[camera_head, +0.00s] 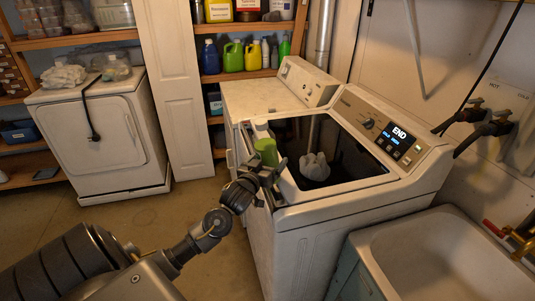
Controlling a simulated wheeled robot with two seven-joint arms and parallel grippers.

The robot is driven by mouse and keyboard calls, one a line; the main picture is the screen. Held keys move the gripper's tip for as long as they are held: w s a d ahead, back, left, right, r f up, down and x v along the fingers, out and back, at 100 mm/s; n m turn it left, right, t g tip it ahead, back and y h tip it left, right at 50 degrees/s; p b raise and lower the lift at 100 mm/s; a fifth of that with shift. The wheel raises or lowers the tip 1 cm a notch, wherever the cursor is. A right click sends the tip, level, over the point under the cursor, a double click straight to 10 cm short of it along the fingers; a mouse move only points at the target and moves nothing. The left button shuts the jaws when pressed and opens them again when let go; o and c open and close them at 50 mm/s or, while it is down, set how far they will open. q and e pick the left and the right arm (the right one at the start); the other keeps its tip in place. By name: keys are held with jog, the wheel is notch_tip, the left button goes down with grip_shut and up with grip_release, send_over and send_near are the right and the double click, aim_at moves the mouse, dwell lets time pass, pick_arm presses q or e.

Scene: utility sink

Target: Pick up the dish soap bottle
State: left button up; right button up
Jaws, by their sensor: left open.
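A green cylindrical thing (266,150), which may be the dish soap bottle, stands at the left edge of the open washer (335,214). No label on it can be read. My left gripper (273,174) is open, just below and in front of the green thing, and overlaps its lower part in the picture. I cannot tell whether they touch. Several other bottles stand on the back shelf, among them a slim green one (284,48). My right gripper is not in view.
The washer's lid is open, with a whitish thing (314,167) inside the tub. A utility sink (430,262) with a brass tap (522,240) is at the lower right. A white dryer (100,130) stands at the left. The floor (185,215) between is clear.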

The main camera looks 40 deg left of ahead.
pick_arm(q)
jog(key=shift+x, duration=1.1)
jog(key=c, duration=1.4)
